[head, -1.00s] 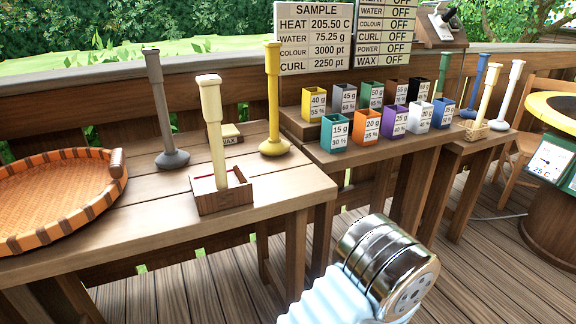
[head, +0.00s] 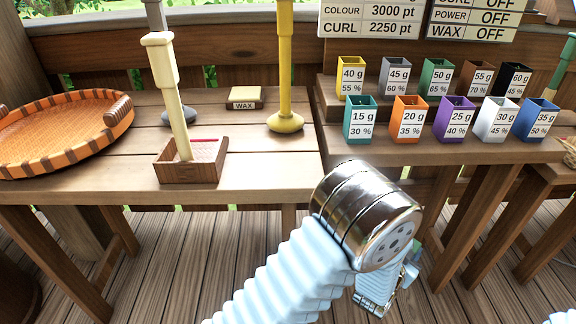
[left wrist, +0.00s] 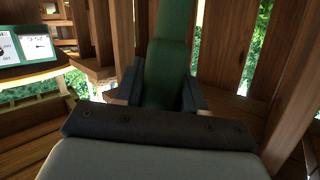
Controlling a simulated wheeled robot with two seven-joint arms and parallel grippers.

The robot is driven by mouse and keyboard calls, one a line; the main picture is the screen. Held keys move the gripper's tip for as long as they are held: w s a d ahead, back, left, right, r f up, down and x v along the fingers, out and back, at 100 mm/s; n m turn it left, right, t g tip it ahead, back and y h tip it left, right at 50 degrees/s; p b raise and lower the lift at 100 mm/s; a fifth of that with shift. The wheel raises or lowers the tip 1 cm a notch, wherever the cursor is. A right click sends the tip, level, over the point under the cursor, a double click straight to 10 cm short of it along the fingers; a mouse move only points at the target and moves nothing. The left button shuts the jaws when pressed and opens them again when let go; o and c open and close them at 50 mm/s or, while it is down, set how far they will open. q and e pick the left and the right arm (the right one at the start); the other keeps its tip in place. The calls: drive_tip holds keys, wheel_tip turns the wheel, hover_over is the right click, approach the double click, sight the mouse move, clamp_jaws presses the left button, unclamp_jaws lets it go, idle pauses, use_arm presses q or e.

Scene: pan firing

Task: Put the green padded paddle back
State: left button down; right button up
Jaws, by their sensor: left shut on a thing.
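My left gripper (left wrist: 162,95) is shut on a dark green handle-shaped thing (left wrist: 165,55) in the left wrist view; this looks like the green paddle. Its far end runs out of the top of that view and its pad is not visible. In the head view my left arm folds down in front of the tables, and the gripper's fingers and the held piece cannot be made out. Another green stem (head: 563,65) stands at the right edge of the head view, its base hidden behind cups. My right gripper is not in view.
A cream paddle (head: 166,85) stands in a wooden box (head: 190,173) on the left table. A yellow paddle (head: 285,70), a wax block (head: 247,96) and a woven tray (head: 65,135) are there too. Several coloured cups, including a teal one (head: 360,118), fill the right table.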

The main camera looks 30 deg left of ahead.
use_arm(q)
drive_tip(key=d+r+m+g+h, duration=0.3)
drive_tip(key=d+r+m+h, duration=0.25)
drive_tip(key=d+r, duration=0.9)
drive_tip(key=s+a+r+n, duration=0.1)
drive_tip(key=a+r, duration=0.3)
drive_tip(key=r, duration=0.5)
drive_tip(key=a+r+n, duration=0.1)
drive_tip(key=a+r, duration=0.2)
drive_tip(key=r, duration=0.7)
drive_tip(key=s+a+r+n+t+y+b, duration=0.1)
drive_tip(key=s+a+r+n+y, duration=0.25)
drive_tip(key=a+r, duration=0.65)
drive_tip(key=s+a+r+n+t+y, duration=0.1)
drive_tip(key=s+a+r+n+y, duration=0.25)
drive_tip(key=a+r, duration=0.65)
drive_tip(key=s+a+r+n+g+y, duration=0.1)
drive_tip(key=s+a+r+n+y, duration=0.2)
drive_tip(key=s+a, duration=0.4)
drive_tip(key=s+a+r+n+g+y, duration=0.1)
drive_tip(key=s+a+r+n+y, duration=0.3)
drive_tip(key=s+a, duration=0.4)
drive_tip(key=a+r+y, duration=0.1)
drive_tip(key=a, duration=0.4)
drive_tip(key=shift+a+r+y, duration=0.2)
drive_tip(key=shift+r+y, duration=0.1)
drive_tip(key=shift+y, duration=0.05)
